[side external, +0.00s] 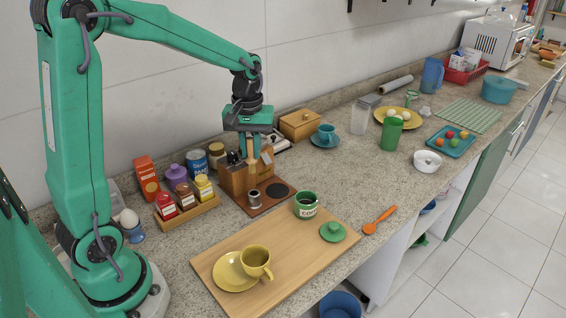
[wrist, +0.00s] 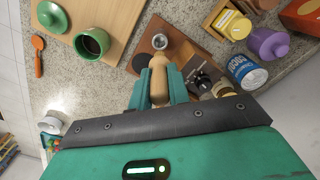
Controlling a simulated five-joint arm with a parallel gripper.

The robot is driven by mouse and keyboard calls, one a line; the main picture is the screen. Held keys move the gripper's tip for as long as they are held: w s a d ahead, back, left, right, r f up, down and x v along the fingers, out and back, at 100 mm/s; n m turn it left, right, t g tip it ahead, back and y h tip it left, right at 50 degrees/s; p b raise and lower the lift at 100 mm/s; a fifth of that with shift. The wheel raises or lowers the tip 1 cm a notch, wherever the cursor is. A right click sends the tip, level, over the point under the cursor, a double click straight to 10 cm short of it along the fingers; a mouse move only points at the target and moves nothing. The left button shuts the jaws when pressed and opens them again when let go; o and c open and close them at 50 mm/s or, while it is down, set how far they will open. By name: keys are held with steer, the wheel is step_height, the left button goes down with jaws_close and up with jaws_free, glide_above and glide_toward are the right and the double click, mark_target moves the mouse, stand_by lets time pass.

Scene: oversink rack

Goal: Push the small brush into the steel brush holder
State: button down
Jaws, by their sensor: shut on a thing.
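My gripper (side external: 249,156) points down and is shut on the small brush, whose tan wooden body (wrist: 158,88) shows between the two green fingers in the wrist view. In the side view the brush (side external: 252,174) hangs roughly upright below the fingers. The steel brush holder (side external: 254,200) is a small metal cup on a brown wooden base. Its round mouth (wrist: 160,42) shows just beyond the brush in the wrist view. The brush's lower end looks above or near the holder; the exact gap cannot be told.
A rack of spice jars (side external: 187,208) stands to the left. A green mug (side external: 306,205) stands on the board (side external: 290,262) in front.

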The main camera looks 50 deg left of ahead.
mark_target(253, 172)
steer(key=shift+f, duration=0.2)
steer(key=shift+f, duration=2.7)
steer(key=shift+f, duration=2.3)
steer(key=c, duration=1.3)
jaws_free()
steer(key=shift+o, duration=0.2)
steer(key=shift+r, duration=0.1)
steer(key=shift+r, duration=3.8)
